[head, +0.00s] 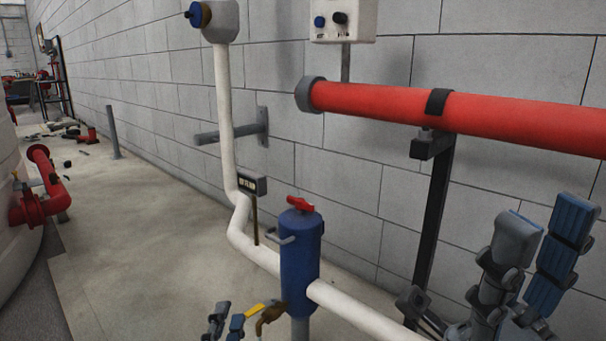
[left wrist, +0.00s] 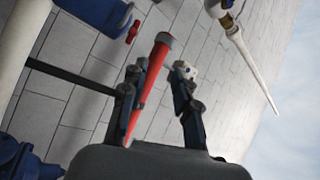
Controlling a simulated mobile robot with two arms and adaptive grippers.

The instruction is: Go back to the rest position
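My left gripper (head: 230,314) shows at the bottom edge of the head view, just left of a brass tap (head: 270,314) with a yellow lever. In the left wrist view my left gripper (left wrist: 162,72) has its fingers apart, with nothing held between them. My right gripper (head: 553,214) is raised at the lower right of the head view, in front of the block wall. Its fingers are apart and I see nothing between them. Most of both arms is out of view.
A blue cylinder (head: 301,255) with a red handle stands on a white pipe (head: 365,314). A thick red pipe (head: 465,112) runs along the wall on a dark bracket. A control box (head: 343,20) hangs above. Open floor (head: 140,235) lies to the left, near red pipework (head: 40,190).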

